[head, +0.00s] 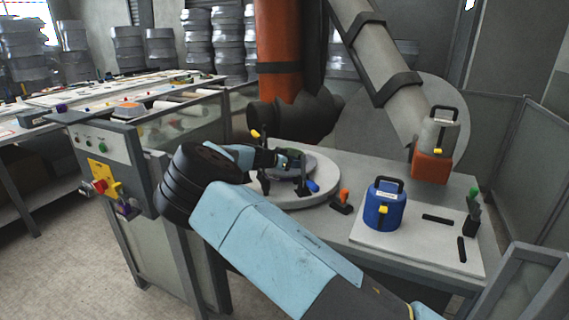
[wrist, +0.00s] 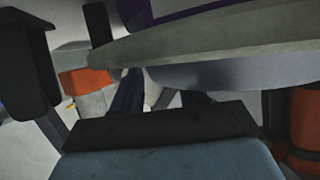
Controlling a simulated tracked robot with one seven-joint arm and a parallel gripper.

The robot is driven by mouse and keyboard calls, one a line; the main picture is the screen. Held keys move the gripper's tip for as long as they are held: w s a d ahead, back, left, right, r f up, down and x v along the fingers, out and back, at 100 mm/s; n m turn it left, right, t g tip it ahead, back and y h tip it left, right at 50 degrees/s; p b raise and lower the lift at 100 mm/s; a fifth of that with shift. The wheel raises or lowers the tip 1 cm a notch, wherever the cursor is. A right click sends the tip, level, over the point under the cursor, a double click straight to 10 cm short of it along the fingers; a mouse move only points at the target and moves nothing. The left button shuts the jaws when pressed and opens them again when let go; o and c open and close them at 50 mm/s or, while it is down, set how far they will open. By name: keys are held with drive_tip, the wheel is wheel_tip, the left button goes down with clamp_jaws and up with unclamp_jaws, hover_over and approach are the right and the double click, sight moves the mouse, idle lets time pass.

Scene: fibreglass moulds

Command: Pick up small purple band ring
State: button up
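My gripper (head: 292,160) is at the turntable, beside a grey round mould (head: 318,168). In the wrist view its two dark fingers (wrist: 162,92) stand apart, with their tips partly hidden behind a pale curved rim. No object shows clearly between them. A dark purple strip (wrist: 205,14) runs along the top of that pale grey form in the wrist view; I cannot tell if it is the band ring. In the head view a small purple piece (head: 62,108) sits on the near end of the long left bench, too small to identify surely.
The round turntable (head: 325,193) carries black clamps, one with a blue tip (head: 313,186). A blue canister (head: 384,208) stands on a white board at right. An orange-and-grey canister (head: 434,145) stands behind it. A control box (head: 103,165) is at left.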

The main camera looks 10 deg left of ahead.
clamp_jaws()
idle(0.4)
